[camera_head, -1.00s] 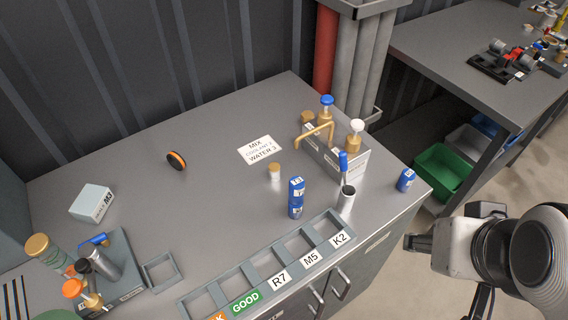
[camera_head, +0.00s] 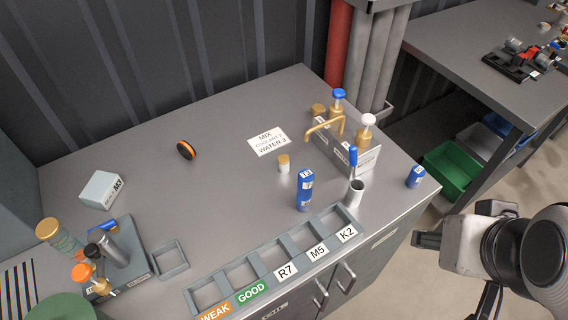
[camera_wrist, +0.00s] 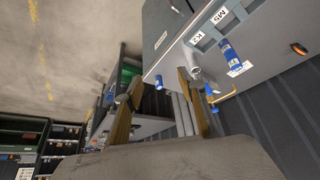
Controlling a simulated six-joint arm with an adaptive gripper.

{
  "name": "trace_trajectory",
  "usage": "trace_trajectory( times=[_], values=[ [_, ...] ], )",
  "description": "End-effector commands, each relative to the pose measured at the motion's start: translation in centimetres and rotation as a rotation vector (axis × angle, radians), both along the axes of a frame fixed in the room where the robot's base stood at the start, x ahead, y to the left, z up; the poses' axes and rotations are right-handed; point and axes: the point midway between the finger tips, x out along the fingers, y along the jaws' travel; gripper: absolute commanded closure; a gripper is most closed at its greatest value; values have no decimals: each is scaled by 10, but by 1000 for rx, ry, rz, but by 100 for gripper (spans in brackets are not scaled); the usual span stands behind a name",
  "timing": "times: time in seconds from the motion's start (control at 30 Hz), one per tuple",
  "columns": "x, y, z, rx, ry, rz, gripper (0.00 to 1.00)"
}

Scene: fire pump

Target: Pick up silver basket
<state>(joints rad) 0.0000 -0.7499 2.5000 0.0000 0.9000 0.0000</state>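A silver-grey open bin (camera_head: 481,143) sits low under the right-hand table, between a green bin (camera_head: 453,168) and a blue bin (camera_head: 497,123). Part of the green bin (camera_wrist: 129,72) shows beyond the fingers there.
The right table (camera_head: 465,75) overhangs the bins. Grey pipes and a red pipe (camera_head: 339,45) stand between the tables. The floor near my gripper is clear.

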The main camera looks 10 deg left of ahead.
Motion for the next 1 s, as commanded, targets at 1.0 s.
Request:
trace_trajectory(
  times=[1.0],
  values=[
    [58,24,8,-252,55,486,60]
  ],
)
